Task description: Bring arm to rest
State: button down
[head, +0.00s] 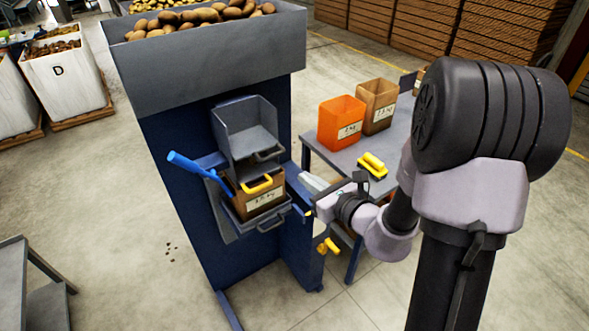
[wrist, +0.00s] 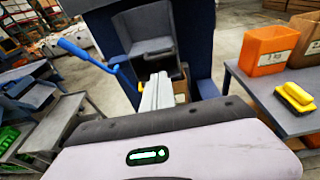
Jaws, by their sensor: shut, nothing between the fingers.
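My gripper (head: 310,182) is shut and empty in the head view. It is held in the air at the right side of the grader (head: 205,75), a tall blue and grey machine with potatoes in its top hopper. In the wrist view my gripper (wrist: 157,85) points at the machine's front. My arm comes in from the right of the head view. On the machine's front are a grey chute (head: 247,130), a blue-handled lever (head: 200,170) and a brown box with a label (head: 262,203) on a grey tray below the chute.
A grey table (head: 345,165) right of the machine holds an orange bin (head: 341,121), a brown bin (head: 376,105) and a yellow brush (head: 373,166). White sacks (head: 62,80) stand at the left, wooden crates (head: 430,30) at the back. A grey stand (head: 30,290) is front left. Floor between is open.

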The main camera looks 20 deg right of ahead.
jog(key=s+a+r+n+g+y+b, duration=0.2)
jog(key=s+a+n+g+y, duration=0.1)
jog(key=s+a+n, duration=0.3)
jog(key=s+a+r+n+g+y+b, duration=0.25)
jog(key=a+n, duration=0.25)
jog(key=a, duration=0.4)
jog(key=s+a+f+n+g+b, duration=0.1)
jog(key=s+a+f+n+g, duration=0.15)
jog(key=s+n+g, duration=0.55)
jog(key=s+d+n+t+h+b, duration=0.3)
jog(key=s+d+n+t+h, duration=0.1)
jog(key=s+d+n+h, duration=0.4)
jog(key=shift+s+d+f+n+t+h, duration=0.25)
jog(key=shift+s+d+n+t+h, duration=0.15)
jog(key=shift+s, duration=0.2)
